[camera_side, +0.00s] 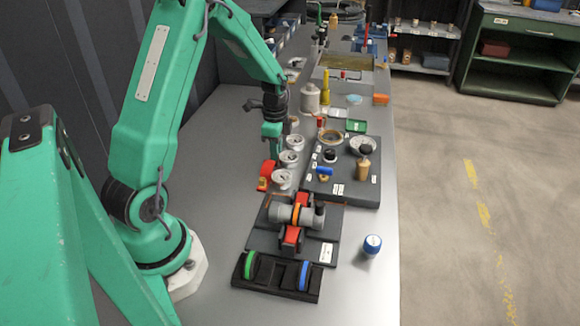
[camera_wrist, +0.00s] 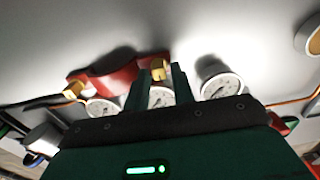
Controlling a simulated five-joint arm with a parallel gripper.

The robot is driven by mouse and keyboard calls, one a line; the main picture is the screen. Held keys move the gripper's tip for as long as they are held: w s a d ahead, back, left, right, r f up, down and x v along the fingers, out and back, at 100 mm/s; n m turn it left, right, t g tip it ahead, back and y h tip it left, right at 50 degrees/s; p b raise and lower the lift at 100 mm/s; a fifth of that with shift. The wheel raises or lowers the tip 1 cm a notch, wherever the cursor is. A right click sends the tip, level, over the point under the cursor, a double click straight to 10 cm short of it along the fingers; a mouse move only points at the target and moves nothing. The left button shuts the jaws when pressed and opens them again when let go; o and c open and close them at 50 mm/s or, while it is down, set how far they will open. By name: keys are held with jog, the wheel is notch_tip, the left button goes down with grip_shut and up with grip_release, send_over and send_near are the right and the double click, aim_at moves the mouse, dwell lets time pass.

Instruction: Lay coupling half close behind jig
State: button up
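A red curved coupling half with brass ends (camera_side: 266,173) is at the table surface behind the jig, left of the row of gauges. It also shows in the wrist view (camera_wrist: 108,78). My gripper (camera_side: 271,152) is directly above it, pointing down. In the wrist view its two dark fingers (camera_wrist: 162,72) stand on either side of the brass fitting at one end; I cannot tell whether they touch it. The jig (camera_side: 266,241) is a dark plate nearer the camera, bearing a grey pipe joint (camera_side: 283,214) with an orange ring and another red part (camera_side: 292,238).
White-faced gauges (camera_side: 281,179) stand close right of my gripper. A dark board (camera_side: 345,190) with small parts lies right. A black tray (camera_side: 266,283) with green and blue rings and a blue-capped bottle (camera_side: 372,245) are in front. Table left of the coupling half is bare.

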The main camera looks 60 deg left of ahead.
grip_shut()
jog(key=shift+r, duration=0.15)
jog(key=shift+r, duration=0.85)
notch_tip(320, 180, up, 2)
jog(key=shift+r, duration=0.25)
jog(key=d+r, duration=0.6)
jog(key=d, duration=0.5)
jog(key=shift+s+d+r, duration=0.3)
jog(key=shift+s+d, duration=0.05)
jog(key=shift+s, duration=0.05)
